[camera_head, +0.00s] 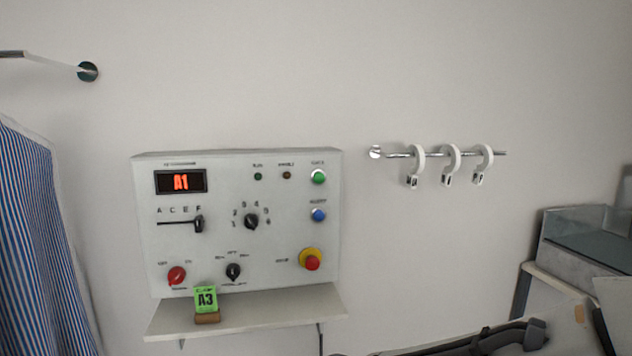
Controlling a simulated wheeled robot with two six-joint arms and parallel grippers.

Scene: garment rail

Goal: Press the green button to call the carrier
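The green button (319,177) is at the upper right of a white control panel (215,254) on the wall. It sits above a blue button (319,215) and a red stop button on a yellow base (312,260). The panel's display (181,181) reads A1 in red. Nothing touches the green button. I make out no fingers of either gripper in the head view.
Left hangs a blue-striped garment (35,230) by a rail (45,61). Right, a short bar (399,155) holds three white hooks (452,158). A grey bin (578,258) stands far right.

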